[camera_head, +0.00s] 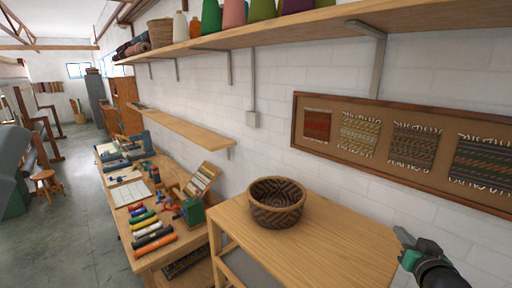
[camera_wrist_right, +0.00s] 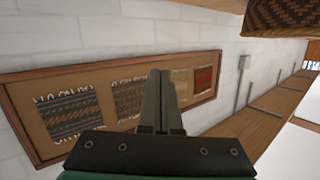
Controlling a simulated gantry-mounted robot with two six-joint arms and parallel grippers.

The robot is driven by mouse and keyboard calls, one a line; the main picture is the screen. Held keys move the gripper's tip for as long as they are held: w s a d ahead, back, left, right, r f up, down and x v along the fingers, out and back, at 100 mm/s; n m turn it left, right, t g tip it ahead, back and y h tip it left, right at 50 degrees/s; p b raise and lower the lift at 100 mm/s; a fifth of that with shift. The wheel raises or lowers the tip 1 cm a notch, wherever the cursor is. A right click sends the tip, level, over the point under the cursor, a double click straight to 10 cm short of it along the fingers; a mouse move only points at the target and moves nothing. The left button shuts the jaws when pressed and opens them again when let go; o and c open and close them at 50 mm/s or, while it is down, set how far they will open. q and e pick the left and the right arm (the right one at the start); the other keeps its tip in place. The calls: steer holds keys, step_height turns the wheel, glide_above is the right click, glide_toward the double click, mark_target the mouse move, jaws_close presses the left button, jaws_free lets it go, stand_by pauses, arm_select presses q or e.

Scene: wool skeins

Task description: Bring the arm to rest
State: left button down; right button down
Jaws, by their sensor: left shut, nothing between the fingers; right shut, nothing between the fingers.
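My right gripper (camera_head: 403,236) is at the right of the head view, beside the right end of the wooden table and in front of the white wall. Its fingers point up and to the left. In the right wrist view its two fingers (camera_wrist_right: 160,78) are pressed together with nothing between them. It is well apart from the basket. My left gripper is in neither view.
A woven basket (camera_head: 277,215) stands on the wooden table (camera_head: 335,235); no contents show. A framed board (camera_head: 375,170) of woven samples hangs behind. A long shelf (camera_head: 270,38) runs above. A lower bench (camera_head: 165,245) at left holds coloured rolls.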

steer(key=s+a+r+n+t+y+p, duration=0.1)
steer(key=s+a+r+t, duration=0.1)
steer(key=a+r, duration=0.35)
steer(key=s+a+r+n+t, duration=0.1)
steer(key=s+a+r+t, duration=0.1)
steer(key=r, duration=0.7)
steer(key=s+a+r+n+t+y+p, duration=0.1)
steer(key=s+a+r+t, duration=0.3)
steer(key=s+r, duration=0.6)
steer(key=s+a+r+n+t+y+p, duration=0.1)
steer(key=s+a+r+n+t+y, duration=0.1)
steer(key=s+a+r, duration=0.4)
steer(key=s+r+t+y, duration=0.1)
steer(key=s+r+t, duration=0.1)
steer(key=s+r, duration=0.2)
steer(key=shift+s+a+y, duration=0.2)
steer(key=shift+s+y, duration=0.2)
steer(key=shift+s, duration=0.45)
